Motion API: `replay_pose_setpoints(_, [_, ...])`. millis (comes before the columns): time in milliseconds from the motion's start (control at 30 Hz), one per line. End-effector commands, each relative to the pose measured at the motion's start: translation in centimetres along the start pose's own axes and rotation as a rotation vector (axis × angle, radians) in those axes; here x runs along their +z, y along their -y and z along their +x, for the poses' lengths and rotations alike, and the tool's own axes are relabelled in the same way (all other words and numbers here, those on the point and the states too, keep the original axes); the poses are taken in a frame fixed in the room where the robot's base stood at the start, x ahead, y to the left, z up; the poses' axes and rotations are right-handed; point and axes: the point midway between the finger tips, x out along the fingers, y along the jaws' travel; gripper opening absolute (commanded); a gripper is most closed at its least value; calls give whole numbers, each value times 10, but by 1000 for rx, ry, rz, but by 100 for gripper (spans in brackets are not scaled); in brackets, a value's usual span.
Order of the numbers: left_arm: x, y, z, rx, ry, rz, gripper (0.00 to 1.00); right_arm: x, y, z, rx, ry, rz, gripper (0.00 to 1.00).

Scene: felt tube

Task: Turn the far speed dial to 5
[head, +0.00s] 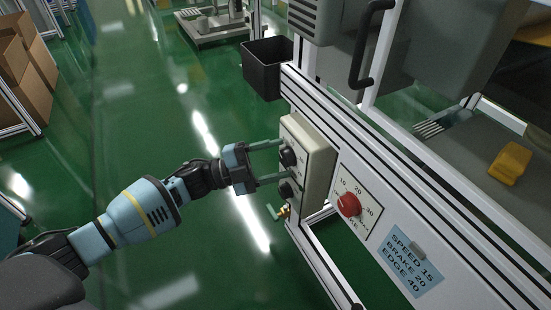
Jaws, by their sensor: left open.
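The far speed dial (288,157) is a black knob on the upper part of a cream control box (317,168) fixed to the machine's side. A second black dial (286,189) sits below it on the same face. My left gripper (284,159) is open, its two fingers reaching to the box face, one above and one below the far dial. I cannot tell whether they touch it. The dial's scale and pointer are too oblique to read. My right gripper is not in view.
A red dial (349,205) on a white scale plate is to the right. A blue note (411,260) reads SPEED 15, BRAKE 20, EDGE 40. A black bin (266,69) hangs behind. Green floor is open at left.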

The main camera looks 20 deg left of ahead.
Motion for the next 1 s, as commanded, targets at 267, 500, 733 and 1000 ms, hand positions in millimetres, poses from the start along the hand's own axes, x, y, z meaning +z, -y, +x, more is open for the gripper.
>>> replay_pose_setpoints(267, [0, 0, -41, 2, 4, 0, 60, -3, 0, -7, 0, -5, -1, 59])
replay_pose_setpoints(500, [0, 0, -69, 1, 2, 1, 60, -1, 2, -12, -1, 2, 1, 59])
replay_pose_setpoints(733, [0, 0, -75, 1, 1, 1, 60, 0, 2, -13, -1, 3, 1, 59])
replay_pose_setpoints(1000, [0, 0, -75, 1, 1, 1, 60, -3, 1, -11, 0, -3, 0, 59])
